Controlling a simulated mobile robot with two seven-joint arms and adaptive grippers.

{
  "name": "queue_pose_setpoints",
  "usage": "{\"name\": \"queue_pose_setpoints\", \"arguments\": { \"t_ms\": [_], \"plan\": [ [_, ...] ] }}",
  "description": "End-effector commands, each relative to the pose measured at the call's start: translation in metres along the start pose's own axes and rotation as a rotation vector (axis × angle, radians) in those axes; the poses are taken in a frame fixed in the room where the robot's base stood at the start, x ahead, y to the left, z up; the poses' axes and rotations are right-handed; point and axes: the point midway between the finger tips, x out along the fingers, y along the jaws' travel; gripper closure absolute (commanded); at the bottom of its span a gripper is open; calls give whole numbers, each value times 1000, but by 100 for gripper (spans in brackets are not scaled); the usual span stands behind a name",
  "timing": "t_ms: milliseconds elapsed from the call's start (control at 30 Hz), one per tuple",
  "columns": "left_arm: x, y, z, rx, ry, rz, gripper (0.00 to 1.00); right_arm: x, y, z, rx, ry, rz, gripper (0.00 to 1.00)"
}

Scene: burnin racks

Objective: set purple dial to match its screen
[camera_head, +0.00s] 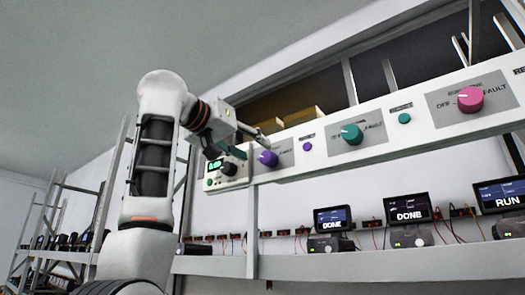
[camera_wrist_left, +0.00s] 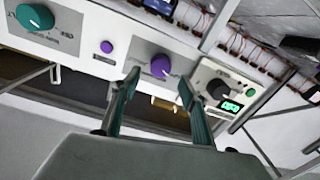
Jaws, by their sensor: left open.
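The purple dial (camera_head: 268,158) sits on the white panel at the left end of the dial row. In the left wrist view the purple dial (camera_wrist_left: 160,66) shows between and just beyond my two fingertips. My left gripper (camera_head: 248,144) is open and empty in front of the panel, close to the dial; I cannot tell whether it touches. In the left wrist view the gripper (camera_wrist_left: 160,83) has its fingers apart on either side of the dial. The leftmost screen (camera_head: 332,217) reads DONE. The purple dial's label is too small to read. My right gripper is not in view.
A teal dial (camera_head: 352,134) and a pink dial (camera_head: 470,99) sit farther right on the panel. A small purple button (camera_head: 307,146) is beside the purple dial. A control box (camera_head: 226,172) with a green display stands left. Other screens, DONE (camera_head: 408,208) and RUN (camera_head: 500,195), stand below.

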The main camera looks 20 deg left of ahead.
Motion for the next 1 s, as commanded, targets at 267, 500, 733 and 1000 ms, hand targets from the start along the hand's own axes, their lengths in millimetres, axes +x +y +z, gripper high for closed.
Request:
{"name": "queue_pose_setpoints", "arguments": {
  "t_ms": [267,500,733,1000],
  "plan": [
    [38,0,-2,0,-1,-1,56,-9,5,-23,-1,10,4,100],
    [46,0,0,0,0,-1,56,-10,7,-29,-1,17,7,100],
    [46,0,0,0,0,0,74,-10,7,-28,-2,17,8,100],
    [46,0,0,2,1,0,94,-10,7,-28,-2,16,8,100]
  ]
}}
